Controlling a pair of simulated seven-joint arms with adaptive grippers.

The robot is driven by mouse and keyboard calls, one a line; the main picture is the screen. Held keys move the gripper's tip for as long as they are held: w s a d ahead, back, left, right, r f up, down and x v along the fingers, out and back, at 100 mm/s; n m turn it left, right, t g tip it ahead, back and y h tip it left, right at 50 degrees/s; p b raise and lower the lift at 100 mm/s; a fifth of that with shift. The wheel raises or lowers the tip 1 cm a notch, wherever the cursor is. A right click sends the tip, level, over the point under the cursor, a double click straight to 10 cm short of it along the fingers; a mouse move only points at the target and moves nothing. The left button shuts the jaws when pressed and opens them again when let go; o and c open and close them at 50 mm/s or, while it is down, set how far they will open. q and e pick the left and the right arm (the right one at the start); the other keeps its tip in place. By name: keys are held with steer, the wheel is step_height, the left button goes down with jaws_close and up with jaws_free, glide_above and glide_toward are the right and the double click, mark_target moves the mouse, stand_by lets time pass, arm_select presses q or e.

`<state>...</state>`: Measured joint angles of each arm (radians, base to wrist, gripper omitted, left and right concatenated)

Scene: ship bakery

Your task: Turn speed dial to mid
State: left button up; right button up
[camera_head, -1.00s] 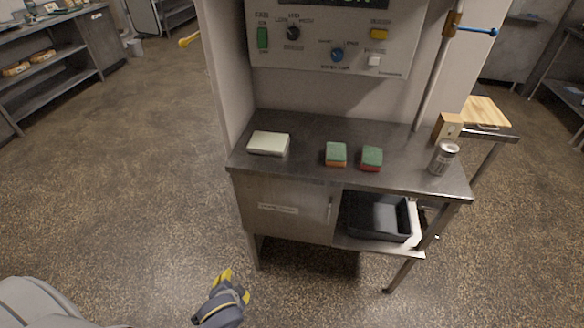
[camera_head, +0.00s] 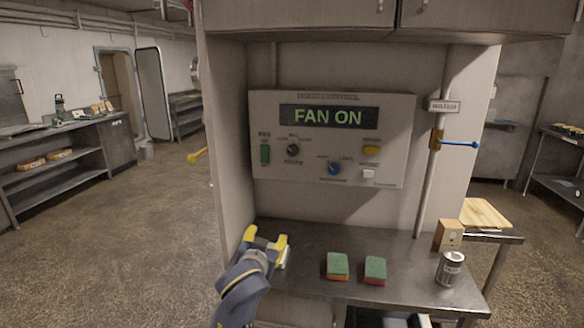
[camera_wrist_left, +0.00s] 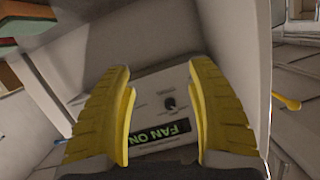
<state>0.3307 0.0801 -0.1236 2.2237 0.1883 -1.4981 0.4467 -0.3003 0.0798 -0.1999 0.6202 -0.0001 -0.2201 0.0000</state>
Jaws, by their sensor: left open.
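A grey control panel (camera_head: 385,135) on the wall carries a lit green display (camera_head: 329,117) reading "FAN ON". Its black dial (camera_head: 293,149), below the display at the left, has small labels around it and looks like the speed dial. Its pointer setting is too small to read. The dial also shows in the left wrist view (camera_wrist_left: 169,103), between the fingers and apart from them. My left gripper (camera_head: 266,238) is open and empty, below and left of the panel, with its yellow fingers pointing up. My right gripper is not in view.
Two sponges (camera_head: 338,266) (camera_head: 375,270) and a can (camera_head: 450,268) stand on the counter. A blue-handled valve (camera_head: 460,144) is right.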

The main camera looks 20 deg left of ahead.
arm_select(q)
steer(key=w+d+r+n+t, duration=0.1)
steer(key=w+r+t, duration=0.15)
steer(key=r, duration=0.65)
steer(key=w+d+r+n+t, duration=0.1)
steer(key=w+r, duration=0.3)
steer(key=r, duration=0.5)
glide_toward(292, 152)
steer(key=shift+g+h, duration=0.25)
steer(key=shift+h, duration=0.15)
steer(key=w, duration=0.3)
steer(key=w+a, duration=0.1)
steer(key=w, duration=0.5)
steer(key=shift+w+a+r, duration=0.15)
steer(key=shift+w+r, duration=0.15)
steer(key=shift+o, duration=0.2)
jaws_close()
